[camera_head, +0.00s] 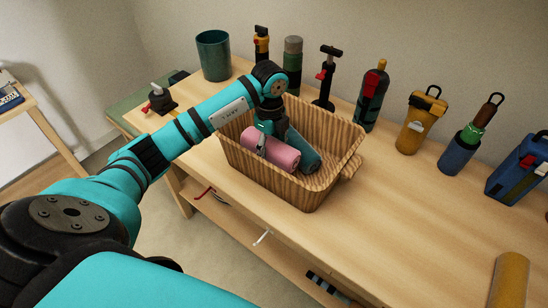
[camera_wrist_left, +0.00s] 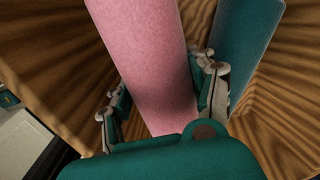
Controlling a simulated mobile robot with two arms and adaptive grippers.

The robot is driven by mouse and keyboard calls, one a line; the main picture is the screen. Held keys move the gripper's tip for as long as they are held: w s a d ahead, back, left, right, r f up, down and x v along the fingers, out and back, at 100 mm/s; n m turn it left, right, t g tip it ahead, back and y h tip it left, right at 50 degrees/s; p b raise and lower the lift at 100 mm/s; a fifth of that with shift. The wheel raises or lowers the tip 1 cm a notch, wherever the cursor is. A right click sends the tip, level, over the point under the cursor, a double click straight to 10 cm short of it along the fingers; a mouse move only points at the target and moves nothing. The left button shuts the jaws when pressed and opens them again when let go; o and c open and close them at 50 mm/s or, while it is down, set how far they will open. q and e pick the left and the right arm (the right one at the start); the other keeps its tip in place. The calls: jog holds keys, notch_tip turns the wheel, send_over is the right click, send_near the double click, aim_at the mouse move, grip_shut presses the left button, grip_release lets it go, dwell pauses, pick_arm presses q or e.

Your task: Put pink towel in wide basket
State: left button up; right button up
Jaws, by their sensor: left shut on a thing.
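The pink towel (camera_head: 270,151) is rolled up and is inside the wide basket (camera_head: 291,192), on its left side. My left gripper (camera_head: 264,143) reaches down into the basket and is shut on the pink towel. In the left wrist view the pink towel (camera_wrist_left: 150,60) lies between the two fingers of my left gripper (camera_wrist_left: 158,100). The brown ribbed basket wall (camera_wrist_left: 60,65) surrounds it there. I cannot tell whether the towel touches the basket floor. My right gripper is not in view.
A teal roll (camera_head: 304,152) lies in the basket beside the pink towel. A teal cup (camera_head: 213,55) stands behind, and several bottles and tools line the wall side of the table (camera_head: 400,215). A tan cylinder (camera_head: 509,280) stands at the front right. The table right of the basket is clear.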

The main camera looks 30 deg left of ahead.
aim_at(271, 141)
pick_arm(q)
jog(key=shift+w+f, duration=0.1)
jog(key=shift+f, duration=2.15)
jog(key=shift+f, duration=0.2)
jog(key=o, duration=1)
notch_tip(271, 141, up, 12)
jog(key=shift+r+b, duration=0.2)
jog(key=shift+b, duration=0.2)
